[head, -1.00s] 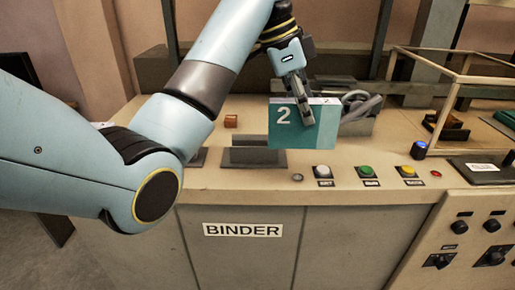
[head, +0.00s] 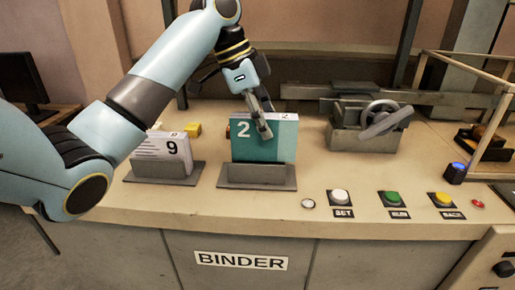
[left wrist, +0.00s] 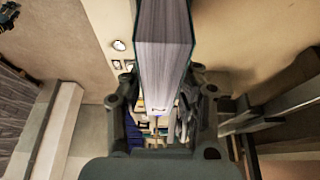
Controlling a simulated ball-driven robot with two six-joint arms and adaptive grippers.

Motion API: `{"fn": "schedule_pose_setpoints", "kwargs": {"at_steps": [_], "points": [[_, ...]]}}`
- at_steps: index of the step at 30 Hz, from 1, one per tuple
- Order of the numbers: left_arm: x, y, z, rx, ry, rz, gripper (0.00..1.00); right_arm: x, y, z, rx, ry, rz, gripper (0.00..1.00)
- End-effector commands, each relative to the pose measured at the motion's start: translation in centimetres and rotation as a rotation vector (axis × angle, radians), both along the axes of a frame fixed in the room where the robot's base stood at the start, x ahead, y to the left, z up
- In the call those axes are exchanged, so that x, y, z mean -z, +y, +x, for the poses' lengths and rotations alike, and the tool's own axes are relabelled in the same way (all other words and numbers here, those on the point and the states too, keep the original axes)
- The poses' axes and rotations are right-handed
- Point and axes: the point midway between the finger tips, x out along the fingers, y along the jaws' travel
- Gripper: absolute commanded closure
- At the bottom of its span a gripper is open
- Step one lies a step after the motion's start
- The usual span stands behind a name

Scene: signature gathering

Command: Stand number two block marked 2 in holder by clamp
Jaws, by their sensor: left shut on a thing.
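The teal number two block (head: 245,150), marked with a white 2, is upright at the grey holder (head: 257,178) on the bench. Its lower edge is hidden behind the holder's front lip, so I cannot tell whether it rests on the base. My left gripper (head: 262,130) is shut on the block's upper part from above. In the left wrist view the block's pale page edges (left wrist: 163,45) stand between the fingers (left wrist: 163,100). The clamp (head: 365,125), with a handwheel, stands right of the holder. My right gripper is not in view.
A white block marked 9 (head: 162,155) stands in another holder (head: 160,182) at the left. A yellow piece (head: 192,129) lies behind it. White (head: 340,197), green (head: 391,198) and yellow buttons (head: 443,200) line the front right. A framed box (head: 480,110) stands at far right.

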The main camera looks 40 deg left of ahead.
Motion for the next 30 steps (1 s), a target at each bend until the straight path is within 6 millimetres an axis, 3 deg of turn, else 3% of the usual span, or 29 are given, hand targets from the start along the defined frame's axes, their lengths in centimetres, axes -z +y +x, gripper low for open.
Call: {"fn": "schedule_pose_setpoints", "kwargs": {"at_steps": [5, 13, 24, 25, 30], "points": [[0.8, 1.2, -0.6, 0.002, 0.001, -0.002, 1.00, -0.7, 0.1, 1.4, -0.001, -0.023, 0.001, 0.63], [4.4, 1.2, -0.6, 0.001, 0.002, -0.002, 1.00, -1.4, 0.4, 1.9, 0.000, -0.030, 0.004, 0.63], [5.0, 1.2, -0.6, 0.002, 0.001, -0.002, 1.00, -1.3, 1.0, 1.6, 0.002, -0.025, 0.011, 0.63], [5.1, 1.2, -0.6, 0.001, 0.002, -0.001, 0.70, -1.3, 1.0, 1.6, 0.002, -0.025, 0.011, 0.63], [5.0, 1.2, -0.6, 0.002, 0.001, -0.001, 0.48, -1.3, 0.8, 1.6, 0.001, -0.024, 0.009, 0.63]]}}
